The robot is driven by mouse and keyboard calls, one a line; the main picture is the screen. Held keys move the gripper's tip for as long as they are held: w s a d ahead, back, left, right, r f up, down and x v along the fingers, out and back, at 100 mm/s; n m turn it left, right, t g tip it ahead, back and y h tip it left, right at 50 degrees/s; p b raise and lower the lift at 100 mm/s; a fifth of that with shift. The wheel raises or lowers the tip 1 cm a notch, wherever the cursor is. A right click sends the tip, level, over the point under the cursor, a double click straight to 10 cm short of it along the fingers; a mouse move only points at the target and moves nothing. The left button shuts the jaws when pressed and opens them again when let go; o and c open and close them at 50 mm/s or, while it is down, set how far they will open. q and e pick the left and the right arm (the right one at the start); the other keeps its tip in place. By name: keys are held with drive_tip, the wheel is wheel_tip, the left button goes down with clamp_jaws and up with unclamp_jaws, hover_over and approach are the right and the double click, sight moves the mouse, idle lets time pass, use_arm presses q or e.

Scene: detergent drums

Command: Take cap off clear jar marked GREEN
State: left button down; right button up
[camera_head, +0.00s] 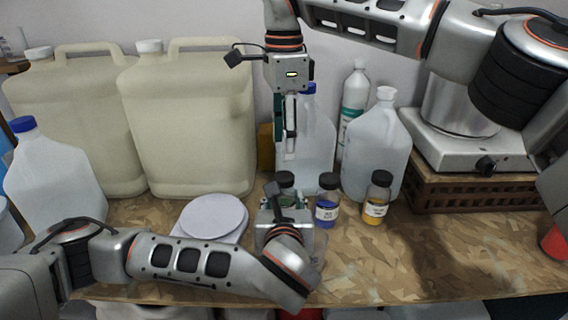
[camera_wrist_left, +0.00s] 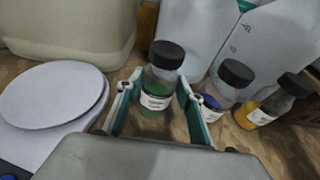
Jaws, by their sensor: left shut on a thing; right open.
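The clear jar marked GREEN (camera_wrist_left: 157,92) shows in the left wrist view, upright, with green contents, a white label and its black cap (camera_wrist_left: 166,54) on. My left gripper (camera_wrist_left: 158,105) is shut on the jar's body, one finger on each side. In the head view the cap (camera_head: 285,179) shows behind my left gripper (camera_head: 284,205), which hides most of the jar. My right gripper (camera_head: 290,145) is open and empty, pointing down above the cap, apart from it.
A blue jar (camera_head: 327,200) and a yellow jar (camera_head: 376,198), both black-capped, stand close on the right. A scale with a round plate (camera_head: 214,216) is to the left. Large jugs (camera_head: 190,120) and clear bottles (camera_head: 377,150) stand behind. A hotplate (camera_head: 470,143) stands on a crate at right.

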sight(284, 176)
drive_tip(key=m, duration=1.7)
drive_tip(key=shift+m, duration=0.4)
drive_tip(key=m, duration=0.3)
drive_tip(key=shift+m, duration=0.3)
drive_tip(key=m, duration=1.2)
drive_tip(key=shift+m, duration=0.3)
drive_tip(key=m, duration=0.3)
drive_tip(key=shift+m, duration=0.4)
drive_tip(key=m, duration=0.9)
drive_tip(key=shift+m, duration=0.3)
drive_tip(key=shift+f, duration=0.35)
wheel_tip(284, 176, down, 7)
drive_tip(key=shift+f, duration=0.15)
